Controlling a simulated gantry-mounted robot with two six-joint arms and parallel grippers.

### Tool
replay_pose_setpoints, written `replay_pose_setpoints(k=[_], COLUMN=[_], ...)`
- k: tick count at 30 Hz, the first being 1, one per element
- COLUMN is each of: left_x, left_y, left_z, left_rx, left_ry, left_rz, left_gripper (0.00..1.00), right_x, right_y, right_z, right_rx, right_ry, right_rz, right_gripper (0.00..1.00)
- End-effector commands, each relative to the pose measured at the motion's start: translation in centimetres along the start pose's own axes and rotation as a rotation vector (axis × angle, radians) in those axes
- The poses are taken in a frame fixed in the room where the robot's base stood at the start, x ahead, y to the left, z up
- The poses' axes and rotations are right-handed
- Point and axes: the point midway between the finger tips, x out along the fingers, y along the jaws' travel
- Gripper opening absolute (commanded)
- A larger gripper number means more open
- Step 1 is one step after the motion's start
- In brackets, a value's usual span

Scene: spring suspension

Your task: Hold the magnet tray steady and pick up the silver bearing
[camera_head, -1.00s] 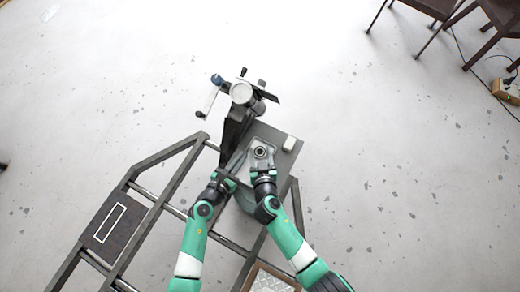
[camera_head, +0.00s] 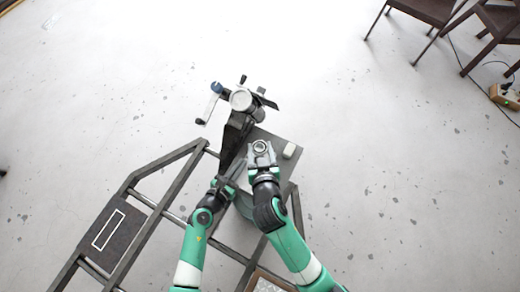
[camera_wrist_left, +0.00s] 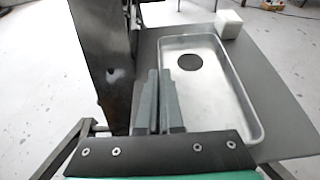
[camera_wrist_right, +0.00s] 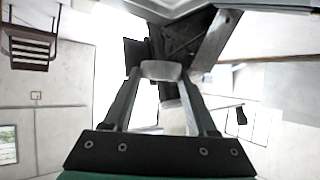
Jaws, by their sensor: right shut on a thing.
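The silver bearing (camera_head: 260,147), a small ring, is between the fingertips of my right gripper (camera_head: 262,158), above the stand's plate in the head view. In the right wrist view the bearing (camera_wrist_right: 161,70) shows edge-on, with a finger on each side. The magnet tray (camera_wrist_left: 247,118) is a shallow metal tray with a dark round patch (camera_wrist_left: 190,62) on its floor. My left gripper (camera_wrist_left: 162,92) is shut at the tray's left rim; its fingers hide the part of the rim they grip. In the head view the right arm partly covers the tray.
A small white block (camera_head: 290,151) sits on the grey plate (camera_wrist_left: 275,105) beside the tray. A spring compressor with a crank handle (camera_head: 212,108) stands behind my left gripper. A dark rail frame (camera_head: 150,200) lies to the left.

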Motion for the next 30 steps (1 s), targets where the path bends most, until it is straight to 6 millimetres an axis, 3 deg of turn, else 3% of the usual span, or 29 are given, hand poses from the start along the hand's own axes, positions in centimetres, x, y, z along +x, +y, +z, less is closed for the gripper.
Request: replay_pose_setpoints(k=[1,7,20,30], left_x=[0.0,0.0,-1.0,-7.9], left_y=[0.0,0.0,0.0,0.1], left_z=[0.0,0.0,0.0,-0.1], left_rx=[0.0,0.0,0.001,-0.002], left_ry=[0.0,0.0,-0.002,0.0], left_rz=[0.0,0.0,0.0,0.004], left_gripper=[0.05,0.38,0.38,0.38], right_x=[0.0,0.0,0.0,0.0], right_y=[0.0,0.0,0.0,0.0], right_z=[-0.1,-0.1,0.0,0.0], right_rx=[0.0,0.0,0.0,0.0], right_ry=[0.001,0.002,0.002,0.002], right_rz=[0.0,0.0,0.0,0.0], right_gripper=[0.0,0.0,0.0,0.0])
